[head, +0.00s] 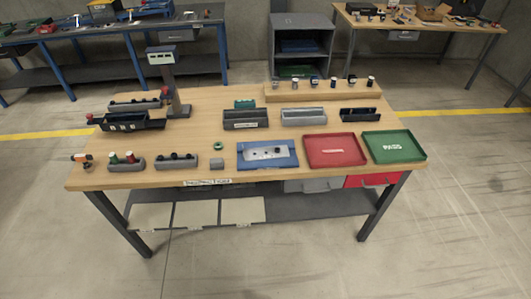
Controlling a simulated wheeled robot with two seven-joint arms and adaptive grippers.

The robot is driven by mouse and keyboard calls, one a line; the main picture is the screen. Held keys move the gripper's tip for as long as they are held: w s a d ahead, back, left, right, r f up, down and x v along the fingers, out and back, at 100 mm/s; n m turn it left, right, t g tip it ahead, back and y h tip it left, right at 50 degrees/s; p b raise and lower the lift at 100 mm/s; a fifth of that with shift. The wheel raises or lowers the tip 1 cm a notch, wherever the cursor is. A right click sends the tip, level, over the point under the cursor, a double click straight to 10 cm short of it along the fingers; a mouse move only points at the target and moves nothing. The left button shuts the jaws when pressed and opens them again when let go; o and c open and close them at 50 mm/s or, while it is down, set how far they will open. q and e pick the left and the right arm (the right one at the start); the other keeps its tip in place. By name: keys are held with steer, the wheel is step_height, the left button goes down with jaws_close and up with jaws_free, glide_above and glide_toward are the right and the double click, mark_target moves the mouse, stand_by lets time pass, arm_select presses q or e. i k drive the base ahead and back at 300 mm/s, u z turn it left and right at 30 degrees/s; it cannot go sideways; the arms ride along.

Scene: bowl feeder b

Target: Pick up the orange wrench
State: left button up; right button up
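No other orange wrench can be made out. Neither of my grippers shows in the head view.
Grey holders (127,165) stand right of the tool. A blue fixture (246,163), red tray (310,160) and green tray (421,155) line the front edge. Dark bins (245,125) and a post (176,92) stand behind. Open floor (450,235) lies in front and to the right.

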mark_target(88, 167)
steer(key=z, duration=0.35)
steer(key=i, duration=1)
steer(key=u, duration=2.2)
